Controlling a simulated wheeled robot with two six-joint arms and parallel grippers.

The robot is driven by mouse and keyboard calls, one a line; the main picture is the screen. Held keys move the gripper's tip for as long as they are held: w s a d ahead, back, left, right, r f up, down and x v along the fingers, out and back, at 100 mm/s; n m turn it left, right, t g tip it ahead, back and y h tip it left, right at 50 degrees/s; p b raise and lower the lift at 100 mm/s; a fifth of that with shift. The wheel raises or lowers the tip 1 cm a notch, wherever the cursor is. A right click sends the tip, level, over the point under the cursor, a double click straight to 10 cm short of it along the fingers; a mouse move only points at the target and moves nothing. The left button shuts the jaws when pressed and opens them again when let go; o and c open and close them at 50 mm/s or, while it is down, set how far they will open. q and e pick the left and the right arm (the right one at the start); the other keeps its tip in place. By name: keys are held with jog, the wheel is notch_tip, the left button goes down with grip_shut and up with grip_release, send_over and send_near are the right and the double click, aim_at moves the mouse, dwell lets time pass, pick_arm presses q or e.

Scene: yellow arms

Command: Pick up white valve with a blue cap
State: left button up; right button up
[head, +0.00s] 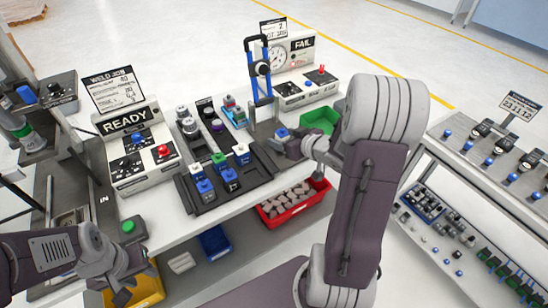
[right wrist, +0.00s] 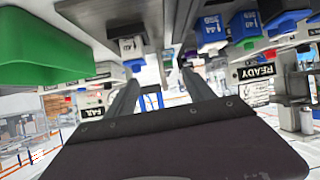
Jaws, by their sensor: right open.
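A white valve with a blue cap (head: 281,133) sits in a dark fixture near the right of the bench. It also shows in the right wrist view (right wrist: 130,47), near the tip of the left-hand finger. My right gripper (head: 290,148) is close beside it, partly hidden by its own arm. In the right wrist view its two fingers (right wrist: 160,78) are apart, with no object held between them. More white valves with blue caps (head: 205,188) stand in a black tray (head: 257,174), along with a green-capped one. My left gripper (head: 123,283) is low at the left front, away from the valves; its fingers are unclear.
A green bin (head: 318,121) lies just beyond my right gripper. A READY station (head: 132,150) and a FAIL station (head: 305,82) stand on the bench. A blue-framed device (head: 259,70) rises behind. A red bin (head: 290,203) hangs below the front edge.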

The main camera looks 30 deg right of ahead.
aim_at(285, 137)
jog(key=shift+m+h, duration=0.4)
jog(key=shift+m, duration=0.1)
jog(key=d+f, duration=0.2)
jog(key=d, duration=0.1)
jog(key=d+f, duration=0.1)
jog(key=shift+s+d+b, duration=0.15)
jog(key=shift+d+b, duration=0.15)
jog(key=shift+b, duration=0.1)
jog(key=w, duration=0.1)
jog(key=w+a+f, duration=0.1)
jog(key=w, duration=0.1)
jog(key=shift+a+f+b, duration=0.1)
jog(key=shift+b, duration=0.2)
jog(key=shift+w+f, duration=0.15)
jog(key=shift+w, duration=0.05)
jog(key=x, duration=0.4)
jog(key=shift+w+f+b, duration=0.15)
jog(key=shift+w+b, duration=0.15)
jog(key=shift+w+d+f, duration=0.15)
jog(key=shift+w+d, duration=0.05)
jog(key=shift+d, duration=0.1)
jog(key=shift+s, duration=0.1)
jog(key=c, duration=0.5)
pick_arm(q)
jog(key=f, duration=0.1)
jog(key=d+f, duration=0.1)
jog(key=shift+w+f, duration=0.2)
jog(key=shift+f, duration=0.1)
pick_arm(e)
grip_shut()
